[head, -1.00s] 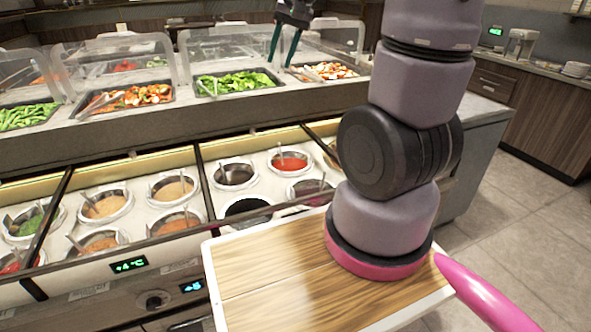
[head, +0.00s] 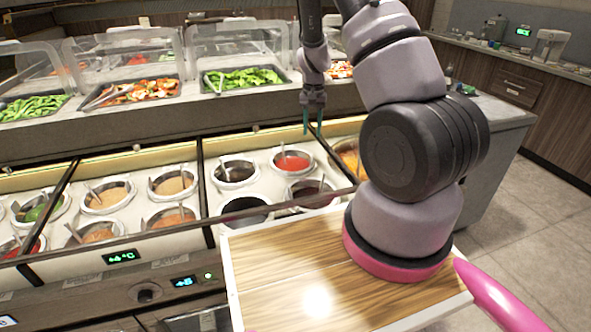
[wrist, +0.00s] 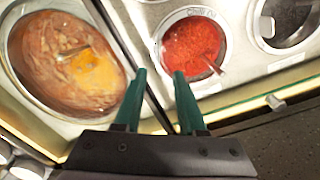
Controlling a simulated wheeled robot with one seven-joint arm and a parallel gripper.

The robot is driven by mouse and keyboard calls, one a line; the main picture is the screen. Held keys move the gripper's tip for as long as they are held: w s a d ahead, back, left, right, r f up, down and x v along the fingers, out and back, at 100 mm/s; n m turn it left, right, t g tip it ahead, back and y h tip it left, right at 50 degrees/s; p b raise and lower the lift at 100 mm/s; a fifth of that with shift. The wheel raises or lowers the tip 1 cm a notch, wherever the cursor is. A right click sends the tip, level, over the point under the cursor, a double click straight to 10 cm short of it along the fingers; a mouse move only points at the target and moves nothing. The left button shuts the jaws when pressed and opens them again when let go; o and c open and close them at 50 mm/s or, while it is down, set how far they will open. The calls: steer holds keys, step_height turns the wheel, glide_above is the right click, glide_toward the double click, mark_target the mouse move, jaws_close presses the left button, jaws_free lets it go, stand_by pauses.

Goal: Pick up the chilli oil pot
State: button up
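The chilli oil pot (head: 292,160) is a round pale-rimmed pot of bright red sauce, set in a well of the sauce counter, with a spoon in it. It also shows in the wrist view (wrist: 192,42), where its spoon handle points to the lower right and a partly readable label lies by its rim. My gripper (head: 313,126) points down above the counter, to the right of the pot. In the wrist view its two green fingers (wrist: 160,74) are apart with nothing between them; the right fingertip overlaps the pot's near edge in the picture.
A dark divider (wrist: 126,40) runs between the pot and a larger well of orange-brown food (wrist: 65,65). A dark sauce pot (head: 236,172) stands left of the chilli oil. Clear food guards and salad trays (head: 240,79) lie behind. A wooden board (head: 275,285) is in front.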

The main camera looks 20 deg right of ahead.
step_height(320, 180, down, 11)
steer(key=shift+r, duration=0.1)
jaws_close()
stand_by(0.4)
stand_by(1.4)
